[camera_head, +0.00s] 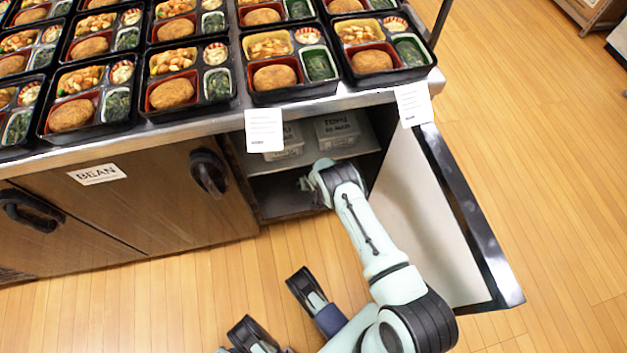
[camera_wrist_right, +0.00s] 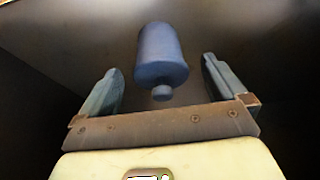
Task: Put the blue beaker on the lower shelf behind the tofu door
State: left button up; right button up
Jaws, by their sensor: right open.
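The blue beaker (camera_wrist_right: 162,55) shows in the right wrist view, between the two fingers of my right gripper (camera_wrist_right: 160,70). The fingers are open, with a gap on each side of it. In the head view my right arm reaches into the open cabinet; the wrist hides the gripper and beaker. The cabinet door (camera_head: 420,215) is swung wide open to the right. The lower shelf (camera_head: 283,195) is dark and partly hidden by my arm. My left gripper (camera_head: 278,312) is at the bottom of the head view, open and empty above the floor.
White tubs marked TOFU (camera_head: 338,128) sit on the upper shelf. Several bento trays (camera_head: 283,95) cover the counter above. A shut door labelled BEAN (camera_head: 97,174) is left of the opening. The open door's panel is close to my right arm.

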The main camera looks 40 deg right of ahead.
jog(key=p+v, duration=0.3)
jog(key=v, duration=0.4)
pick_arm(q)
jog(key=w+d+r+t, duration=0.1)
jog(key=w+r+t, duration=0.1)
jog(key=w+r, duration=0.4)
jog(key=shift+w+t, duration=0.3)
jog(key=shift+w, duration=0.2)
pick_arm(e)
jog(key=s+a+r+y, duration=0.2)
jog(key=s+a+r, duration=0.2)
jog(key=s+a, duration=0.6)
jog(key=s+a+r+g+y, duration=0.1)
jog(key=s+a+r, duration=0.3)
jog(key=s+a, duration=0.6)
jog(key=shift+s+r+n+y, duration=0.4)
jog(key=shift+s+y, duration=0.1)
jog(key=shift+s, duration=0.05)
